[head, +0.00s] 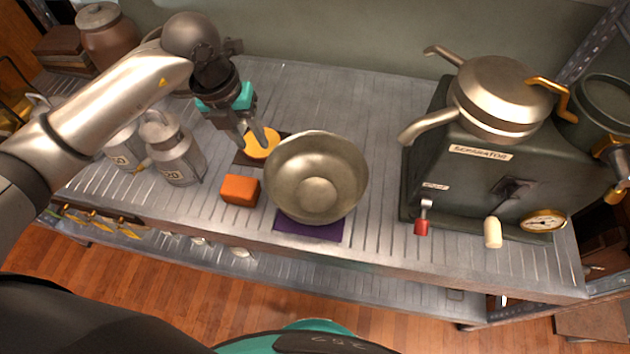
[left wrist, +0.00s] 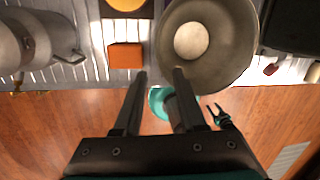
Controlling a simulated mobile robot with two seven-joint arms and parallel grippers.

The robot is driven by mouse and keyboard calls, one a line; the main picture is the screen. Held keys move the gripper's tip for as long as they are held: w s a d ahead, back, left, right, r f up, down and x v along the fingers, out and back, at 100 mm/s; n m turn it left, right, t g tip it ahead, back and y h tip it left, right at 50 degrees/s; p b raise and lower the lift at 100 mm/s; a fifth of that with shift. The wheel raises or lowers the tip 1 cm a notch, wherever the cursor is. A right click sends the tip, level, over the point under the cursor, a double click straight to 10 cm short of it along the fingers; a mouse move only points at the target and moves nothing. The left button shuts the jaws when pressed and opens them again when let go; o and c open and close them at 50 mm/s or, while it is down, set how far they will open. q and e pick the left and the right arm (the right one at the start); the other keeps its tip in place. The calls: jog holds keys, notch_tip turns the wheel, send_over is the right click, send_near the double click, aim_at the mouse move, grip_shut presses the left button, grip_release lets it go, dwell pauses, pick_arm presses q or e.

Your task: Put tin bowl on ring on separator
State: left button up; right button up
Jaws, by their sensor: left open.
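The tin bowl (head: 316,178) stands upright and empty on a purple mat (head: 310,228) near the counter's front edge. It also fills the upper right of the left wrist view (left wrist: 222,62). The separator (head: 480,165) is a dark green box at the right with a spouted metal vessel (head: 497,95) on top. I cannot clearly tell which part is its ring. My left gripper (head: 253,143) is open and empty, above the counter just left of the bowl's rim. My right gripper (left wrist: 214,107) shows small in the left wrist view, fingers apart, in front of the counter.
An orange block (head: 240,190) lies left of the bowl. A yellow disc (head: 261,144) lies on a dark mat behind it. Metal milk cans (head: 173,152) stand at the left. A dark round pan (head: 604,102) is at far right. The counter between bowl and separator is clear.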

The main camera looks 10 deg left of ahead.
aim_at(268, 171)
pick_arm(q)
jog(key=f+b, duration=0.1)
jog(key=f, duration=0.4)
jog(key=w+d+f+b, duration=0.1)
jog(key=f, duration=0.3)
jog(key=d+f, duration=0.1)
jog(key=f, duration=0.4)
jog(key=shift+w+f+b, duration=0.25)
jog(key=shift+f+b, duration=0.1)
jog(key=shift+b, duration=0.05)
grip_shut()
jog(key=shift+a, duration=0.1)
dwell(0.6)
